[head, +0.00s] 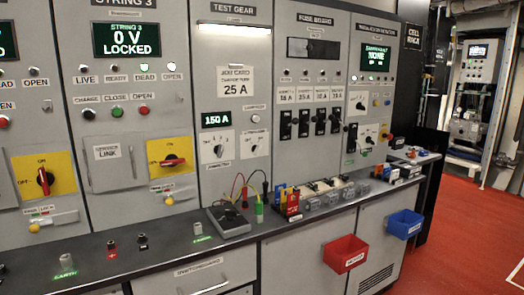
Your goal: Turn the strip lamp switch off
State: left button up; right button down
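The strip lamp (235,29) is a bright white bar across the top of the test gear panel, and it is lit. Its switch is not clearly readable. A small round control (255,119) sits under a small label, right of the 150 A display (216,120), and I cannot tell whether it is the lamp switch. Two rotary knobs, a left one (217,150) and a right one (254,147), sit lower on the same panel. Neither of my grippers shows in the head view.
A dark counter (150,252) runs along the panels' foot, holding a meter (229,219) with leads, coloured blocks and clear modules. A red bin (346,253) and a blue bin (404,224) hang on its front. Red floor (450,240) is open at right.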

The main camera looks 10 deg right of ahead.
aim_at(257, 149)
jog(key=i+l, duration=0.2)
jog(key=l, duration=0.15)
jog(key=i+l+u, duration=0.1)
jog(key=l, duration=0.3)
jog(key=i+l, duration=0.4)
jog(key=l, duration=0.35)
jog(key=i+l+u, duration=0.1)
jog(key=l, duration=0.25)
jog(key=i+l, duration=0.25)
jog(key=l, duration=0.15)
jog(key=i+l+u, duration=0.1)
jog(key=l, duration=0.3)
jog(key=i+l, duration=0.2)
jog(key=l, duration=0.2)
